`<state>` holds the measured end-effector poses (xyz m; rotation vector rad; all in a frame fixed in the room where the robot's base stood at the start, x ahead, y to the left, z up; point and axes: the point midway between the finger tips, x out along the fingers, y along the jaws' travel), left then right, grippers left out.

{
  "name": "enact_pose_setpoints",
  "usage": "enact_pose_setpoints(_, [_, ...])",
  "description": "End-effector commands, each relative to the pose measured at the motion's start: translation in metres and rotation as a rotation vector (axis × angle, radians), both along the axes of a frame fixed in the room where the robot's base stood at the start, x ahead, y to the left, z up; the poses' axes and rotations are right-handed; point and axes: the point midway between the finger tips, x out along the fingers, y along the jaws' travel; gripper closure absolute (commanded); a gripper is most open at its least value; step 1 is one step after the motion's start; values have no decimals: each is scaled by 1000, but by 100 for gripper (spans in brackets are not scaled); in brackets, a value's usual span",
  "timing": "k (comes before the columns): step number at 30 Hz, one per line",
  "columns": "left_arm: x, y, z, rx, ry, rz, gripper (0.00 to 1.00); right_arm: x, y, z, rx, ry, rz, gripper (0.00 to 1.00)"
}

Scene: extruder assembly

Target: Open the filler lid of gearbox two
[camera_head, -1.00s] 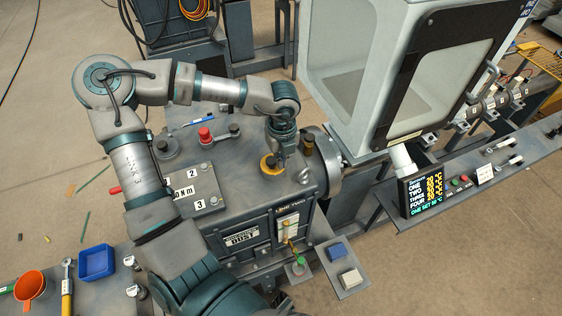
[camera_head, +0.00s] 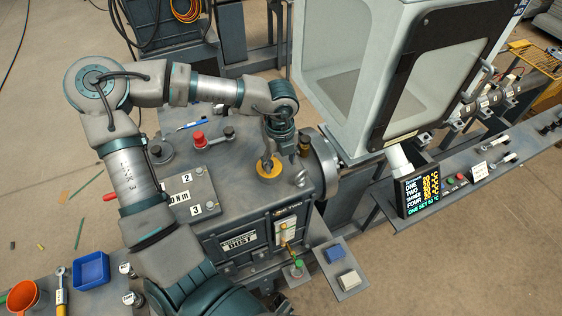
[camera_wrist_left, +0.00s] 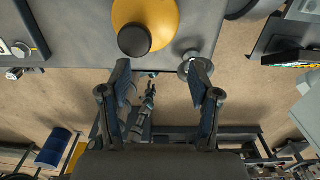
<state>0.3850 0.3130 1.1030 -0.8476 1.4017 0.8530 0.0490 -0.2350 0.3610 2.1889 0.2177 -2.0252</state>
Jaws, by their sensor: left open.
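Gearbox two is the grey box (camera_head: 240,196) with a "LINE TWO" label on its front. A yellow round lid (camera_head: 268,175) sits on its top near the right end. In the left wrist view the yellow lid (camera_wrist_left: 165,14) is at the top edge, partly cut off, with a dark round knob (camera_wrist_left: 134,40) at its near edge. The lid lies flat in the head view. My left gripper (camera_head: 267,161) hangs just over the lid, pointing down. In the wrist view its two fingers (camera_wrist_left: 160,85) are spread with nothing between them. My right gripper is not in view.
A brownish cylinder (camera_head: 304,145) and a small grey fitting (camera_head: 300,180) stand close to the right of the lid. A red knob (camera_head: 199,139) is further left on the box. A tall guard housing (camera_head: 350,70) rises to the right.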

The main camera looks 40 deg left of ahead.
Motion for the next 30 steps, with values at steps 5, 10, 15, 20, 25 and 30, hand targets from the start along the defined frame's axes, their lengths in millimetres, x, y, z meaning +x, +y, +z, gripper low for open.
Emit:
enact_pose_setpoints(5, [0, -1, 24, 4, -4, 0, 38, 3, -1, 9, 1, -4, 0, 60])
enact_pose_setpoints(10, [0, -3, 43, 4, -3, 0, 38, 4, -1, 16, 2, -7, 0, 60])
enact_pose_setpoints(15, [0, -1, 59, 2, -2, 1, 38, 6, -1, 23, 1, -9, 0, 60])
enact_pose_setpoints(20, [0, 1, 63, 1, 0, 0, 38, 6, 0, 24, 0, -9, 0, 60])
enact_pose_setpoints(25, [0, 0, 62, 1, 0, 0, 38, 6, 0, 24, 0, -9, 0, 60])
enact_pose_setpoints(30, [1, 0, 67, 1, -2, 0, 38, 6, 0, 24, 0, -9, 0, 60])
